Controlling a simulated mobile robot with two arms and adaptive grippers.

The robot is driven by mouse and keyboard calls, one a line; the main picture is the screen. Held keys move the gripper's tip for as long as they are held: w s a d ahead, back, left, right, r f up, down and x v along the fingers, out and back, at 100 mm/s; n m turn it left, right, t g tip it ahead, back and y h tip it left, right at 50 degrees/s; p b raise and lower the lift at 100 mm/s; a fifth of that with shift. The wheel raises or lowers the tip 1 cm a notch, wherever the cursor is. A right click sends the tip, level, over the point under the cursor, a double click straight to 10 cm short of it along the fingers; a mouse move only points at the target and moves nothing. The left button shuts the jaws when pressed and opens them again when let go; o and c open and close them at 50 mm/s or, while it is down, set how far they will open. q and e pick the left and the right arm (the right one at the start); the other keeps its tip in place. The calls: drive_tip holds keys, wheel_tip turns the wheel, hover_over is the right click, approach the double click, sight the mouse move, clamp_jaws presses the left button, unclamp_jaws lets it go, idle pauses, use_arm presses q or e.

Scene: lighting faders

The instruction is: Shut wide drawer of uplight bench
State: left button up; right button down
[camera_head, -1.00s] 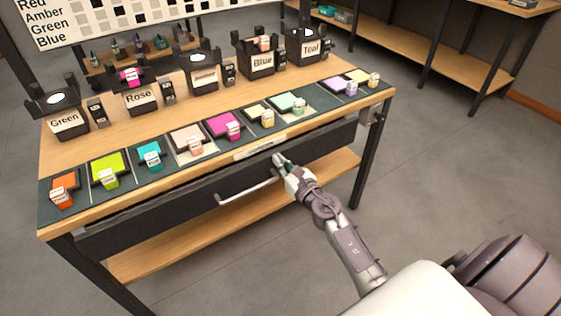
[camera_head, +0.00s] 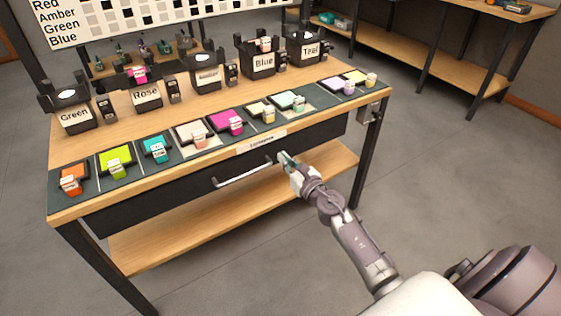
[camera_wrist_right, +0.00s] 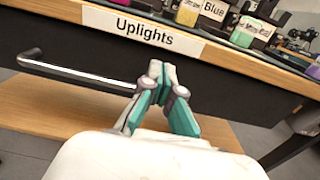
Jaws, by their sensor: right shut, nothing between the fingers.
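The wide drawer (camera_head: 150,198) is a long dark front under the wooden top of the uplight bench (camera_head: 150,190). In the head view its front sits close under the top's edge, with no clear gap showing. Its silver bar handle (camera_head: 242,178) also shows in the wrist view (camera_wrist_right: 75,73). An "Uplights" label (camera_wrist_right: 143,27) is on the edge above. My right gripper (camera_head: 284,158) is shut and empty at the drawer front, by the handle's right end. Its teal-padded fingertips (camera_wrist_right: 158,75) hide part of the front; I cannot tell whether they touch it. My left gripper is out of view.
The bench top holds several coloured blocks on a dark strip and labelled black holders such as Blue (camera_head: 263,62). A lower wooden shelf (camera_head: 190,226) is bare. Another bench (camera_head: 450,75) stands at the back right. Grey floor (camera_head: 440,175) is free at right.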

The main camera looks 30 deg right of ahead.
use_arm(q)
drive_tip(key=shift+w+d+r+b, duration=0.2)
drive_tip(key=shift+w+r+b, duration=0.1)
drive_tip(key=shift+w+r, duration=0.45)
use_arm(e)
drive_tip(key=s, duration=0.8)
drive_tip(key=shift+s+d+f, duration=0.15)
drive_tip(key=shift+s+d, duration=0.15)
drive_tip(key=shift+s, duration=0.1)
drive_tip(key=s+a+f+m+g+h, duration=0.25)
drive_tip(key=s+f+m+g, duration=0.45)
drive_tip(key=f+m, duration=0.7)
drive_tip(key=s+a+f+m+g+h, duration=0.1)
drive_tip(key=s+a+f+m+g, duration=0.25)
drive_tip(key=s+f+m, duration=0.85)
drive_tip(key=s+a+f+m+g+y, duration=0.3)
drive_tip(key=s+a+f+m+g, duration=0.2)
drive_tip(key=s+a+f+m, duration=0.35)
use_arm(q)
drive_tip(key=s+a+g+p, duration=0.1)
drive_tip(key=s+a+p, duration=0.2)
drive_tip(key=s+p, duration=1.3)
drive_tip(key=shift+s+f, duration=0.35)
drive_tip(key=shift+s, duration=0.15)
use_arm(e)
drive_tip(key=s+d+g, duration=0.1)
drive_tip(key=s+d, duration=0.2)
drive_tip(key=s, duration=1.3)
drive_tip(key=shift+s, duration=0.3)
